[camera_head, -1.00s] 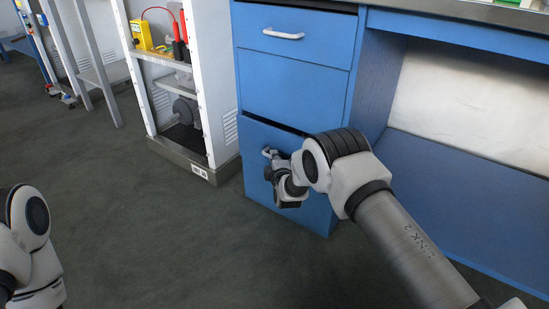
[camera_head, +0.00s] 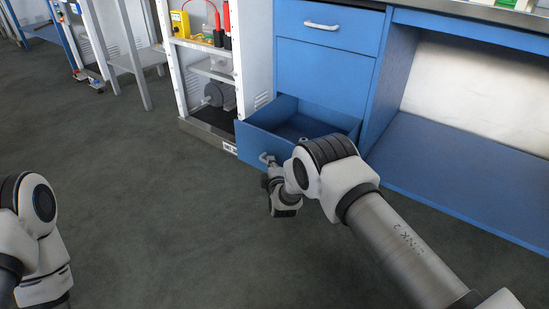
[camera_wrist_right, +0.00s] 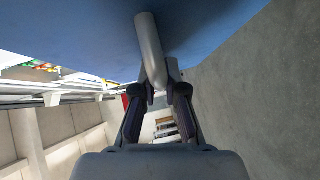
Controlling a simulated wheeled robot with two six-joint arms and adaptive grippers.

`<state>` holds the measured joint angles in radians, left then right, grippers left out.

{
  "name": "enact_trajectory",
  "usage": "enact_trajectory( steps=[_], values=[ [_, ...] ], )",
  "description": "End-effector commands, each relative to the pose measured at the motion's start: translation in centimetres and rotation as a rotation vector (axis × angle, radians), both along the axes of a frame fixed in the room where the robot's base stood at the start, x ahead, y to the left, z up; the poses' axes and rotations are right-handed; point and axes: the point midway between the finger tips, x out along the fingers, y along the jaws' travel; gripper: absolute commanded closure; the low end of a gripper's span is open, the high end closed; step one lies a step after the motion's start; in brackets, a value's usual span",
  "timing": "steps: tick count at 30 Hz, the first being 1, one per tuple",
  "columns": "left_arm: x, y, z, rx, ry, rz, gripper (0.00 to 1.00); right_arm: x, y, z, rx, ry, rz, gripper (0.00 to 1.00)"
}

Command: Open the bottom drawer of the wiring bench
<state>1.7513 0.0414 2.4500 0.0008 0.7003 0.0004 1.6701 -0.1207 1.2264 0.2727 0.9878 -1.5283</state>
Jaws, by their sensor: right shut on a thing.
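The blue wiring bench (camera_head: 326,68) stands at the upper middle of the head view. Its bottom drawer (camera_head: 255,143) is pulled well out, and its inside shows. The drawer's pale bar handle (camera_head: 265,158) is at the front; in the right wrist view the handle (camera_wrist_right: 150,50) runs down between the fingers. My right gripper (camera_head: 268,176) is at the drawer front, and it also shows in the right wrist view (camera_wrist_right: 161,97), shut on the handle. The fingertips are partly hidden in the head view. My left arm shows at the lower left, with its gripper out of frame.
The upper drawer (camera_head: 322,25) is closed. A white open cabinet (camera_head: 177,85) with a yellow device (camera_head: 180,23) stands left of the bench, close to the pulled-out drawer. The dark grey floor (camera_head: 150,220) in front is clear.

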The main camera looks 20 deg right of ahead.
Motion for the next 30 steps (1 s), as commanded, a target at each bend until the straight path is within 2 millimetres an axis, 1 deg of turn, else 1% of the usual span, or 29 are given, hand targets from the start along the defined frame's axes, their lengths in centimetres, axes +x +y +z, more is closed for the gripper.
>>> enact_trajectory(
  steps=[1, 6, 17, 18, 19, 20, 30],
  values=[
    [-0.01, -0.01, 0.29, 0.000, 0.000, -0.001, 1.00, -0.16, 0.21, 0.13, 0.000, 0.001, 0.000, 1.00],
    [-0.03, -0.02, 0.47, 0.000, 0.001, -0.001, 1.00, -0.45, 0.58, 0.00, 0.000, 0.001, 0.000, 1.00],
    [-0.04, -0.02, 0.45, 0.000, 0.001, -0.001, 1.00, -0.50, 0.65, -0.05, 0.000, 0.000, 0.000, 1.00],
    [-0.04, -0.02, 0.45, 0.000, 0.001, -0.001, 1.00, -0.50, 0.65, -0.05, 0.000, 0.000, 0.000, 0.82],
    [-0.04, -0.02, 0.45, 0.000, 0.001, -0.001, 1.00, -0.50, 0.64, -0.05, 0.000, 0.001, 0.000, 0.71],
    [-0.03, -0.02, 0.45, 0.000, 0.001, -0.001, 1.00, -0.50, 0.63, -0.04, 0.000, 0.000, 0.000, 0.63],
    [-0.02, -0.02, 0.46, 0.000, 0.001, -0.001, 1.00, -0.68, 0.65, 0.02, 0.000, 0.000, 0.000, 0.63]
  ],
)
